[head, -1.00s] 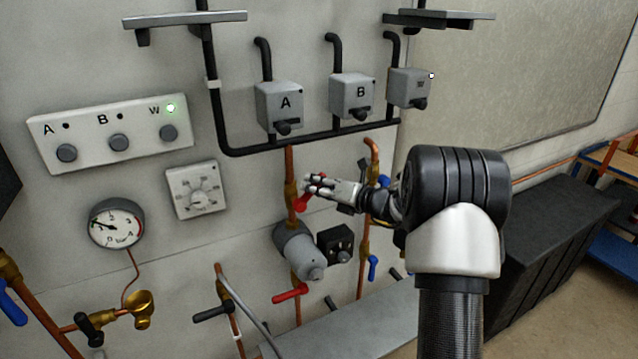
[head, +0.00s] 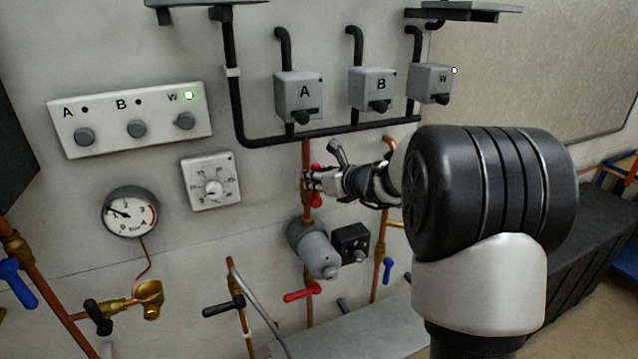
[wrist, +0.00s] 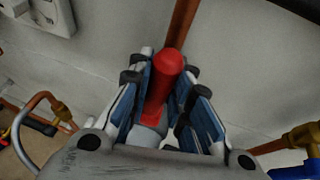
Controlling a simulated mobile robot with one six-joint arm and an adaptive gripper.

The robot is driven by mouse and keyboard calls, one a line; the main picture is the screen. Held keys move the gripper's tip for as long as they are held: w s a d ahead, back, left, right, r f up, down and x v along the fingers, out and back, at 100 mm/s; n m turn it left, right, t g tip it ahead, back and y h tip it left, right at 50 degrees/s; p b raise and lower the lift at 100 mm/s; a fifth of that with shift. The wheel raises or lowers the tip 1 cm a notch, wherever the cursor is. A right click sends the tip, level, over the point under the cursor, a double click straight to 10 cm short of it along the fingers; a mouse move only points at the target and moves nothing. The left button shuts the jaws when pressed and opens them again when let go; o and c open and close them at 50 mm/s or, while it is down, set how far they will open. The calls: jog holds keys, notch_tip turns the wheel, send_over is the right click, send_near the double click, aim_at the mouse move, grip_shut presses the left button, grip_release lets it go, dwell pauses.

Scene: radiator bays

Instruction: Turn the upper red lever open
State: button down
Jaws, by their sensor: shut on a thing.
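The upper red lever (head: 316,201) is on the vertical copper pipe below box A. In the head view, red shows above and below my fingers, and the lever looks roughly upright, close to the pipe's line. My gripper (head: 312,181) reaches in from the right and is shut on it. In the wrist view the red lever (wrist: 165,78) stands between the blue-padded fingers of my gripper (wrist: 165,95), its rounded end toward the copper pipe. The valve body is mostly hidden by my fingers.
A grey cylinder (head: 318,252) and a black box (head: 351,243) sit just below my gripper. A lower red lever (head: 302,292) and a black lever (head: 223,306) are further down. A blue lever (head: 388,270) is at right. Boxes A (head: 298,96) and B (head: 371,90) hang above.

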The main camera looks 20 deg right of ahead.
jog(key=shift+a, duration=0.15)
dwell(0.4)
jog(key=c, duration=1.4)
grip_release()
jog(key=shift+c, duration=0.2)
jog(key=shift+s, duration=0.1)
jog(key=v, duration=1.1)
jog(key=shift+s+r, duration=0.25)
jog(key=shift+s, duration=0.1)
